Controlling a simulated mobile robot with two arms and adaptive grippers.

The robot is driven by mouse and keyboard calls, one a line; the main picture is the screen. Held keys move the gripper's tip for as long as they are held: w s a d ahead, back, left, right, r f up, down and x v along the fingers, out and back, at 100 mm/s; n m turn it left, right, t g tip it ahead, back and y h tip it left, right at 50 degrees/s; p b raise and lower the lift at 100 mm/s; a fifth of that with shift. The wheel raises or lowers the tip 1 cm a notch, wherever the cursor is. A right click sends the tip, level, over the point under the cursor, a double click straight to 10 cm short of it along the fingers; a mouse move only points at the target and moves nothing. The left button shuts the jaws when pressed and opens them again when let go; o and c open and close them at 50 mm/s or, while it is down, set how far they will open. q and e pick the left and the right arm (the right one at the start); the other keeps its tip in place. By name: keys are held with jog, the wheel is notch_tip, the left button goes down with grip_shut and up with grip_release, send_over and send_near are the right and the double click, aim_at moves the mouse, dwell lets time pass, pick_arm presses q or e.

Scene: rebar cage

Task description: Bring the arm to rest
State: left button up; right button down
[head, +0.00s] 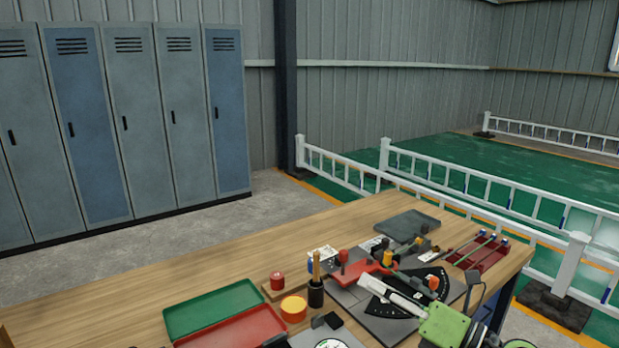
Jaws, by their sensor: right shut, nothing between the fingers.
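My left gripper is not in view. The bar passes over a black marked sector plate (436,281). The lower edge of the picture cuts off the nearest items.
The wooden bench (200,268) carries a green tray (213,307), a red tray (235,332), a black cup (316,294), a red-and-black fixture (362,268) and a dark red rack (480,252). Its far left is clear. Lockers (125,120) and white railings (480,185) stand beyond.

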jog(key=d+f+m+t+h, duration=0.3)
jog(key=d+m+t+h, duration=0.65)
jog(key=m, duration=0.95)
jog(key=s+d+f+m+g+h, duration=0.2)
jog(key=s+f+m+g+h, duration=0.15)
jog(key=f+m, duration=0.2)
jog(key=s+d+f+m+g+h, duration=0.2)
jog(key=s+f+m+g+h, duration=0.15)
jog(key=f, duration=0.35)
jog(key=s+a+f+m+g+y, duration=0.15)
jog(key=s+f+m+g, duration=0.25)
jog(key=s+f+g, duration=0.55)
jog(key=s+a+f+m+g, duration=0.25)
jog(key=s+f, duration=0.45)
jog(key=s, duration=0.8)
notch_tip(320, 180, down, 26)
jog(key=s, duration=0.1)
jog(key=s+d+f+g, duration=0.2)
jog(key=s+f, duration=1.4)
jog(key=s, duration=0.1)
jog(key=shift+s+d+f, duration=0.15)
jog(key=shift+s, duration=0.15)
